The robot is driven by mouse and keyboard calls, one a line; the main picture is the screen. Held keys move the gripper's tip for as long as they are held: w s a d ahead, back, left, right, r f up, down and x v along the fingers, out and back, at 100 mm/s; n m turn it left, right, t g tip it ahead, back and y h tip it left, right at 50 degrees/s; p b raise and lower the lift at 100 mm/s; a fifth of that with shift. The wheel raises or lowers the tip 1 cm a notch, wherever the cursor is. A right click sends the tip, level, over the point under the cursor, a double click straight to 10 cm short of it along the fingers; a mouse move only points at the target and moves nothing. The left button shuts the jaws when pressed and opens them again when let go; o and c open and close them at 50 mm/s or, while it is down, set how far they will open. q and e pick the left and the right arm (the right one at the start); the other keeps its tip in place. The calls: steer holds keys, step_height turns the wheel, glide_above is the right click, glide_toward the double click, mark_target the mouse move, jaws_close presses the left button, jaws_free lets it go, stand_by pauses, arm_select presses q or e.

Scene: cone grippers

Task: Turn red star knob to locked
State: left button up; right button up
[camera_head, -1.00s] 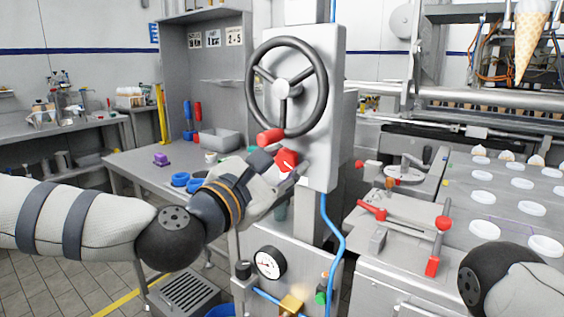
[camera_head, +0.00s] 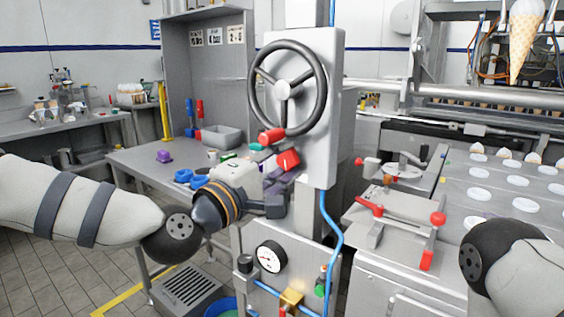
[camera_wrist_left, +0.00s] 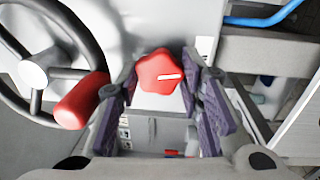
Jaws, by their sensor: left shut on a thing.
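The red star knob (camera_head: 288,160) sits on the grey upright panel, just below the handwheel. In the left wrist view the knob (camera_wrist_left: 156,72) shows its lobed face with a white pointer line, which lies nearly level and points right in that picture. My left gripper (camera_head: 282,176) reaches it from the lower left. Its dark ribbed finger pads (camera_wrist_left: 160,84) stand on both sides of the knob, shut on it. No locked marking can be read. My right gripper is out of view; only part of my right arm shows at the lower right.
The handwheel (camera_head: 286,88) with its red handle (camera_head: 271,136) is close above the knob. A blue hose (camera_head: 331,230) runs down beside the panel. A pressure gauge (camera_head: 270,257) sits below. A workbench (camera_head: 140,160) stands to the left.

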arm_select(q)
steer(key=shift+r+m, duration=0.1)
steer(key=shift+m, duration=0.9)
steer(key=o, duration=1.2)
steer(key=shift+w, duration=0.15)
steer(key=shift+c, duration=0.2)
steer(key=shift+r, duration=0.15)
steer(key=v, duration=0.8)
steer(key=shift+a+f, duration=0.2)
steer(key=shift+f, duration=0.1)
